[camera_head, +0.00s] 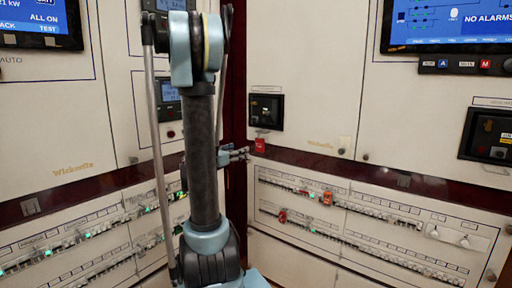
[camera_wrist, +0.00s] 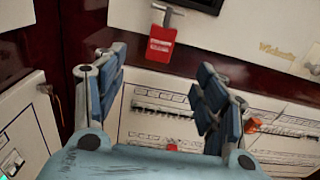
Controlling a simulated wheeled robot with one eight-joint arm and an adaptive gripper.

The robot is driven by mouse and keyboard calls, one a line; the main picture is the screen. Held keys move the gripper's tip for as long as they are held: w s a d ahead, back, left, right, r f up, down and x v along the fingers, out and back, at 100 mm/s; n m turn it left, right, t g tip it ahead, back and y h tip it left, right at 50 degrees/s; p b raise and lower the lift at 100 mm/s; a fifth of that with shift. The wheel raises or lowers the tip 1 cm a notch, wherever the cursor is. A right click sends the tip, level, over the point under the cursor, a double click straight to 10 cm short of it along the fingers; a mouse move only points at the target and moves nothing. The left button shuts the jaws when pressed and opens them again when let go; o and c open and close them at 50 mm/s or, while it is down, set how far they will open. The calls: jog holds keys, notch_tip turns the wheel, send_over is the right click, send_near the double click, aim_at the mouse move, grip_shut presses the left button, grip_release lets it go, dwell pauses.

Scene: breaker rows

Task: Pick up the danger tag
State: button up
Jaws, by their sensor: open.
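The red danger tag (camera_wrist: 161,45) hangs from a grey peg or handle on the cabinet wall, ahead of my gripper in the wrist view. White lettering on it is too blurred to read surely. It also shows as a small red tag (camera_head: 260,145) in the head view, just right of the gripper. My gripper (camera_wrist: 160,78) is open and empty, its blue-padded fingers spread left and right. The tag lies beyond the fingertips, between them sideways and higher in the picture, apart from both. In the head view my gripper (camera_head: 236,155) is partly hidden behind my arm.
A black meter (camera_head: 267,111) sits above the tag. Cabinet walls meet at a dark red corner (camera_head: 235,90) close by.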

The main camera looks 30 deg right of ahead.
aim_at(258, 144)
jog(key=x, duration=1.1)
jog(key=shift+d, duration=0.4)
jog(key=shift+f+x, duration=0.2)
jog(key=shift+x, duration=2.45)
jog(key=shift+w+a, duration=0.1)
jog(key=shift+w, duration=0.05)
jog(key=c, duration=1.2)
